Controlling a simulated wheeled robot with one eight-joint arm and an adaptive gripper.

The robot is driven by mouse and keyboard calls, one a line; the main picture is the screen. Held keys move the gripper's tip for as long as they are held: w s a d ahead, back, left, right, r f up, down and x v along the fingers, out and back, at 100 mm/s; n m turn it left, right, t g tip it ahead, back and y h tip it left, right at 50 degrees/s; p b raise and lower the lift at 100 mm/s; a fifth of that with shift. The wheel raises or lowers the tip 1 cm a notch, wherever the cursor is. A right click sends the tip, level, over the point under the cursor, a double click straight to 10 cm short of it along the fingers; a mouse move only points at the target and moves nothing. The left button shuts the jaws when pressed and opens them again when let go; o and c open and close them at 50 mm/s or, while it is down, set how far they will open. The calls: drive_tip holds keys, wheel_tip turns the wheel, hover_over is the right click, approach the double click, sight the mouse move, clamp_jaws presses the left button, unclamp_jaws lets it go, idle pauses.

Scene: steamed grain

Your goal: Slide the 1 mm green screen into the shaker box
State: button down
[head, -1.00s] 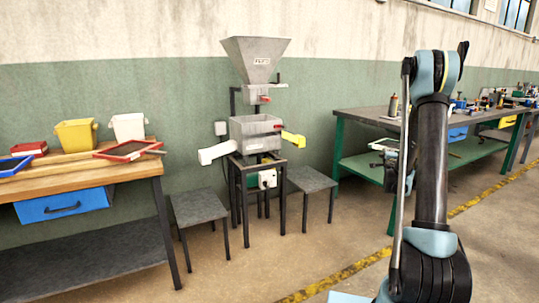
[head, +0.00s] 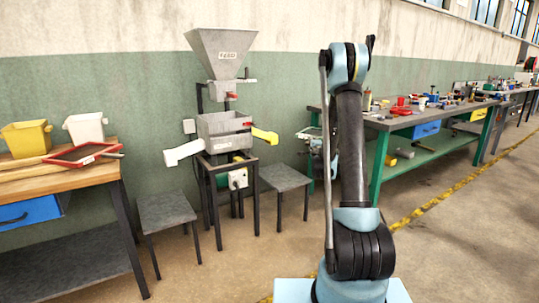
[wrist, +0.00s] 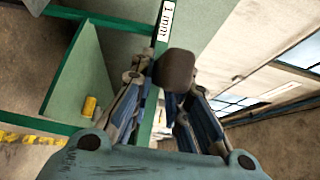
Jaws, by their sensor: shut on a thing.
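My gripper (wrist: 170,78) is shut on the dark brown grip (wrist: 176,70) of the green screen, in the wrist view. A narrow green edge (wrist: 158,47) of the screen shows beyond the fingers, with a white "1 mm" label. Most of the screen is hidden. In the head view the grey shaker box (head: 222,130) stands on a dark frame under the hopper, left of my arm. A white chute (head: 183,152) is on its left side and a yellow chute (head: 264,136) on its right. My gripper is apart from the box; my arm partly hides it in the head view.
A wooden bench (head: 75,183) at left holds a red-framed screen (head: 82,155), a yellow bin (head: 27,138) and a white bin (head: 84,128). Low grey stools (head: 168,212) flank the shaker. A green-legged workbench (head: 380,165) stands behind my arm. The floor in front is open.

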drive_tip(key=s+a+n+g+y, duration=0.55)
drive_tip(key=s+a+y, duration=0.3)
drive_tip(key=a, duration=0.25)
drive_tip(key=s+a+n+g+y, duration=0.4)
drive_tip(key=s+a+n+y, duration=0.4)
drive_tip(key=a, duration=0.4)
drive_tip(key=w+a, duration=0.5)
drive_tip(key=w, duration=0.2)
drive_tip(key=shift+f+m, duration=0.35)
drive_tip(key=shift+r, duration=0.1)
drive_tip(key=shift+w+a, duration=0.3)
drive_tip(key=shift+w, duration=0.1)
idle(0.3)
drive_tip(key=shift+w+a, duration=0.6)
drive_tip(key=shift+w, duration=0.3)
drive_tip(key=shift+w+a, duration=0.1)
drive_tip(key=shift+w, duration=0.05)
